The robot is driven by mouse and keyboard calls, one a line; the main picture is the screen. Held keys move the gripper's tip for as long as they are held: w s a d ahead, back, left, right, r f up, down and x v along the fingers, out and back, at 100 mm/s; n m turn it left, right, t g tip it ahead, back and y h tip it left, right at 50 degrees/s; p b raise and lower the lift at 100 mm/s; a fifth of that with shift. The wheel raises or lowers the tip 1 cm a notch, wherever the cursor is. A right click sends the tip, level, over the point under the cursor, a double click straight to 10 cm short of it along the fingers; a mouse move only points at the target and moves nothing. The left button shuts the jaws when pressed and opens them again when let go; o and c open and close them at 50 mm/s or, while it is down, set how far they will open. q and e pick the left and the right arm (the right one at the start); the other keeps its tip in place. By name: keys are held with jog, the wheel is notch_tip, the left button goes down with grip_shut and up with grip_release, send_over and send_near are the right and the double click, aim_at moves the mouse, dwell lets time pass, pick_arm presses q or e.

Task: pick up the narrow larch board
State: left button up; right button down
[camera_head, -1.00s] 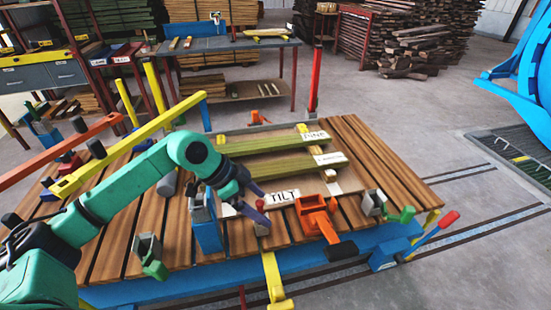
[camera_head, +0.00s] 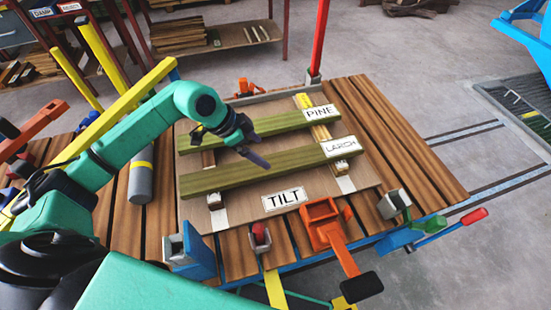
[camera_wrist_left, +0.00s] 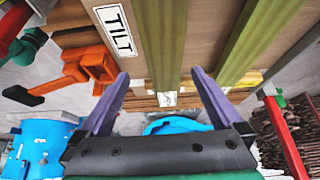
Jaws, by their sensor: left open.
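The larch board (camera_head: 230,177) is a long, narrow green-brown board with a white LARCH label at its right end. It lies on a brown panel (camera_head: 367,178) on the slatted table, in front of the parallel pine board (camera_head: 270,125), which has a PINE label. My left gripper (camera_head: 261,150), with purple fingers, is open and empty just above the larch board, towards the pine board. In the left wrist view the larch board (camera_wrist_left: 162,40) runs between the spread fingers (camera_wrist_left: 161,78), and the pine board (camera_wrist_left: 258,35) is to the right. My right gripper is not seen.
A TILT sign (camera_head: 285,199) lies on the panel in front of the boards. An orange clamp (camera_head: 322,225) and a grey-and-blue clamp (camera_head: 190,248) stand at the front edge. A grey cylinder (camera_head: 141,180) lies at the left. A red post (camera_head: 320,40) rises behind.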

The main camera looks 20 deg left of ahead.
aim_at(276, 162)
pick_arm(q)
jog(key=x, duration=0.9)
jog(key=shift+w+a+f+p, duration=0.15)
jog(key=shift+w+a+p, duration=0.1)
jog(key=shift+p, duration=0.15)
jog(key=shift+c, duration=1.2)
jog(key=shift+a, duration=0.1)
jog(key=c, duration=0.5)
grip_shut()
jog(key=shift+w, duration=0.1)
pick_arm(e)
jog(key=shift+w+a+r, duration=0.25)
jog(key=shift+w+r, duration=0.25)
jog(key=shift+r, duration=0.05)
